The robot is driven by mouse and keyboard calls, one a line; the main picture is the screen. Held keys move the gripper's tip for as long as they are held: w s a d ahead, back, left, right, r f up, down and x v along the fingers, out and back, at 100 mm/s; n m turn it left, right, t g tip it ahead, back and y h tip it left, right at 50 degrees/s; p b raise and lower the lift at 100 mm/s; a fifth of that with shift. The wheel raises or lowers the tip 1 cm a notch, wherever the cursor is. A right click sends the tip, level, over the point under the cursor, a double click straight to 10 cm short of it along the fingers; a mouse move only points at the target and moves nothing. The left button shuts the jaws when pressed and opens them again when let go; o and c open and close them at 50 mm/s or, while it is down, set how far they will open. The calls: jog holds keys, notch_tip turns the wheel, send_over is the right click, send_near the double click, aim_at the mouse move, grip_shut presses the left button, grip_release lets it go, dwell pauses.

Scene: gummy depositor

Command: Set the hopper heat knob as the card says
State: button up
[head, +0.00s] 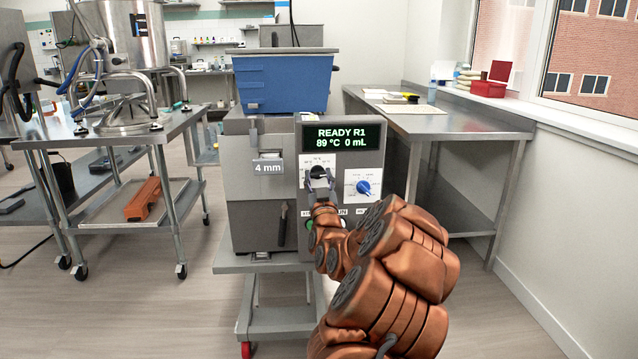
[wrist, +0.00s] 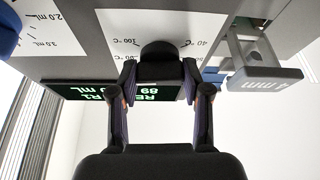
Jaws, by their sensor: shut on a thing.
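The dark hopper heat knob (head: 318,172) is on the front of the grey depositor (head: 256,208), on a white plate with a temperature scale. In the wrist view, which is upside down, the black knob (wrist: 160,49) sits between marks such as 100 °C and 40 °C. My gripper (head: 321,188) is shut on this knob; both fingers (wrist: 160,72) flank it in the wrist view. The fingers hide part of the knob, and its pointer cannot be made out. The display (head: 342,136) reads READY R1, 89 °C, 0 mL. I cannot make out a card with a heat setting.
A blue mL knob (head: 363,187) is right of the heat knob. A "4 mm" tag (head: 268,168) sticks out at left. A blue hopper (head: 287,82) is on top. Steel tables stand left (head: 165,128) and right (head: 450,121); papers (head: 411,109) lie on the right one.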

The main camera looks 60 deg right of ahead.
jog(key=m+g+h, duration=0.1)
jog(key=m, duration=0.1)
jog(key=m+g, duration=0.1)
jog(key=m, duration=0.2)
jog(key=shift+w+m+h+b, duration=0.1)
jog(key=shift+m+h+b, duration=0.2)
jog(key=shift+h+b, duration=0.1)
jog(key=shift+m+g+h, duration=0.3)
jog(key=shift+m+g, duration=1.1)
jog(key=shift+m, duration=1)
jog(key=o, duration=1.2)
jog(key=shift+c, duration=0.2)
jog(key=shift+a, duration=0.15)
jog(key=v, duration=0.7)
jog(key=shift+a+f, duration=0.1)
